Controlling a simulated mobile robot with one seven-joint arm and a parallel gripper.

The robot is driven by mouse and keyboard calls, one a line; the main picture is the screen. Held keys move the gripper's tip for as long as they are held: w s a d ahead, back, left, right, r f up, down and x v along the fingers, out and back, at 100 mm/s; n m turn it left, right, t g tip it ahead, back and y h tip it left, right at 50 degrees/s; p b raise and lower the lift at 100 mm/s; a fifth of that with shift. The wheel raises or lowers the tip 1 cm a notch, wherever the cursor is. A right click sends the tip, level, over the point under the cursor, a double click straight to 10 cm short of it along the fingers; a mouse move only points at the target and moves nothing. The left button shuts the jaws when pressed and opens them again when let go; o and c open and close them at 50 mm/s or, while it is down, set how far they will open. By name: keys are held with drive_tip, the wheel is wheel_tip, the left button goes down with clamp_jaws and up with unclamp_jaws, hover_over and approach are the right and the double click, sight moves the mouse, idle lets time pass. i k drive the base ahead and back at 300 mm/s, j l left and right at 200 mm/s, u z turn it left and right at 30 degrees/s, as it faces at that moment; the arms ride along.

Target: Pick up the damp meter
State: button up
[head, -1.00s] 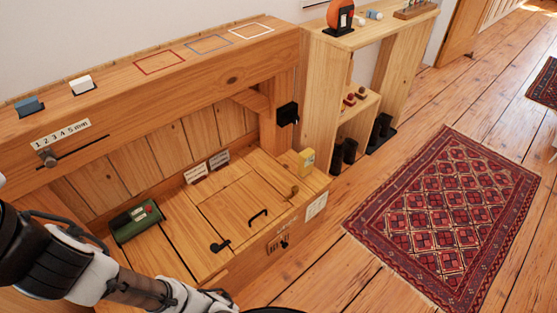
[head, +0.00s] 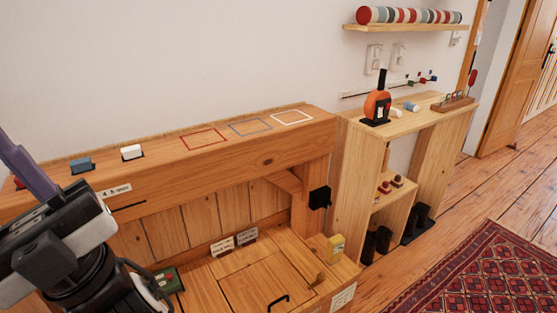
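A small yellow box-shaped device (head: 335,248) stands upright at the back right corner of the wooden chest lid; it may be the damp meter, but its label is too small to read. My gripper (head: 50,235) is at the left edge of the head view, in front of the timber beam and far left of the yellow device. A purple-blue strip (head: 28,172) sticks up beyond its black and white body; I cannot tell whether it is a finger or something held. The fingertips are not clearly visible.
The chest lid (head: 235,285) has a black handle and a green case (head: 168,280), partly hidden by my arm. The beam (head: 255,135) carries blue and white blocks and coloured outlines. A shelf unit (head: 350,165) holding an orange-and-black device (head: 377,104) stands right of the chest.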

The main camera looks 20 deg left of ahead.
sight(335, 245)
drive_tip(key=i+l+u, duration=0.35)
drive_tip(key=i+l, duration=0.65)
drive_tip(key=i, duration=0.45)
